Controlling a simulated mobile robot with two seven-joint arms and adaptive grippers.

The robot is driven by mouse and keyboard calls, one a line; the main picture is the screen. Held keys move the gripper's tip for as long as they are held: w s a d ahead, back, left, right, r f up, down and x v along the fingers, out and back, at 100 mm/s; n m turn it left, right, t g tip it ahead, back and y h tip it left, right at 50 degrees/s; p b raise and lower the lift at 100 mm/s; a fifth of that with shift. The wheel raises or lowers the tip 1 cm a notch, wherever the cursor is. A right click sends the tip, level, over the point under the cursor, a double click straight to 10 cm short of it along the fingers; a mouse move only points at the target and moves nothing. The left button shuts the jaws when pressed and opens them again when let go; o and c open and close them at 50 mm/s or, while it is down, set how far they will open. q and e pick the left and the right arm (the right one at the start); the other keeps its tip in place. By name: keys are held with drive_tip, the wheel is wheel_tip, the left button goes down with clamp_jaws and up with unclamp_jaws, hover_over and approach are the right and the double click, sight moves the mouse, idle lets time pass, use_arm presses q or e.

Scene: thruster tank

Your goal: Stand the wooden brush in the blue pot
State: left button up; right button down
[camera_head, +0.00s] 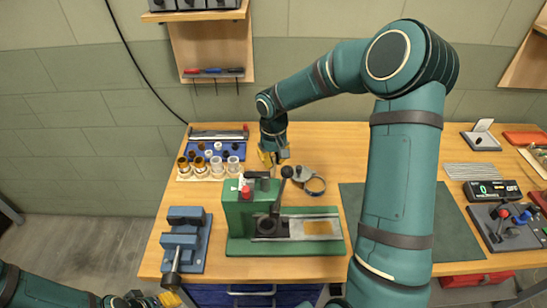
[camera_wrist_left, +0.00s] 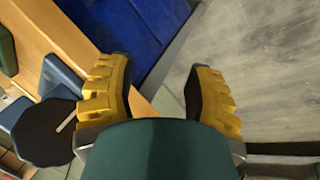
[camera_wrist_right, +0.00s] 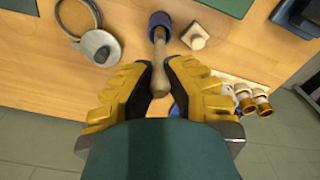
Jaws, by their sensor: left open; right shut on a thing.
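The wooden brush (camera_wrist_right: 160,68) is held in my right gripper (camera_wrist_right: 158,92), which is shut on its pale handle. In the right wrist view the brush points away from the gripper to the dark blue pot (camera_wrist_right: 160,20). The far end of the brush meets the pot's rim in that view; I cannot tell whether it is inside or just in front. In the head view my right gripper (camera_head: 273,157) is over the back of the bench, behind the green machine, and the pot is hard to make out. My left gripper (camera_wrist_left: 165,92) is open and empty, low beside the bench front.
A green machine (camera_head: 240,212) with levers stands mid-bench, with a blue vise (camera_head: 184,240) at its left. A rack of several brass and white cylinders (camera_head: 205,172) is back left. A grey disc and ring (camera_head: 308,180) lie near the right gripper. A pale block (camera_wrist_right: 195,36) is beside the pot.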

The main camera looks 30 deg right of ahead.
sight(274, 168)
drive_tip(key=shift+f+b, duration=1.3)
drive_tip(key=shift+f, duration=0.65)
drive_tip(key=c, duration=1)
unclamp_jaws()
wheel_tip(274, 168, up, 12)
drive_tip(key=shift+r, duration=0.1)
drive_tip(key=shift+s, duration=0.1)
